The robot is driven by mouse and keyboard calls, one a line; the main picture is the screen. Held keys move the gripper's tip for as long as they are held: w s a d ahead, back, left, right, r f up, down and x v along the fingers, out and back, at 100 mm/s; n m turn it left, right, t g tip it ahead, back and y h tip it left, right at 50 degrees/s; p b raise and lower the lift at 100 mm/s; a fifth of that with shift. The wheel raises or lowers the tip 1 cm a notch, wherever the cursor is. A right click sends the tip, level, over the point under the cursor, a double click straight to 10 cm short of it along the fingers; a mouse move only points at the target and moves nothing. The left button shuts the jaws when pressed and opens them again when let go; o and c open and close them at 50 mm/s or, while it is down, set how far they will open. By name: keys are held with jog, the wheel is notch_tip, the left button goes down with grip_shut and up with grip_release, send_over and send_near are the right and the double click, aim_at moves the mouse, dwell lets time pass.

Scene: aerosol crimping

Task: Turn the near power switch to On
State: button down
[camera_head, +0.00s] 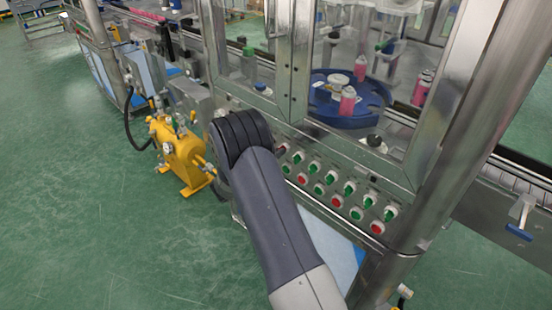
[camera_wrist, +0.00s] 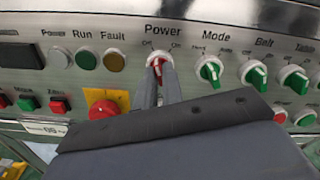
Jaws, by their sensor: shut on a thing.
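The power switch (camera_wrist: 155,61) is a red knob with a pale ring, under the label "Power" with "Off" at left and "On" at right, in the wrist view. My gripper (camera_wrist: 159,74) has its two fingers up against the knob, one on each side, shut on it. The fingers cover the knob's lower part. Its white mark stands roughly upright; I cannot tell exactly which position it points to.
Right of it are green knobs for Mode (camera_wrist: 209,70) and Belt (camera_wrist: 254,74). Left are Run (camera_wrist: 86,59) and Fault (camera_wrist: 115,60) lamps. A red rotary switch on a yellow plate (camera_wrist: 103,98) sits lower left, close to my gripper. A yellow tank (camera_head: 180,150) stands left of the machine.

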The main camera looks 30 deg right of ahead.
jog(key=m+b, duration=1)
jog(key=b, duration=0.3)
jog(key=shift+f+b, duration=0.1)
jog(key=shift+b, duration=0.3)
jog(key=c, duration=1.5)
grip_release()
jog(key=shift+c, duration=0.2)
jog(key=v, duration=1.1)
jog(key=shift+d, duration=0.15)
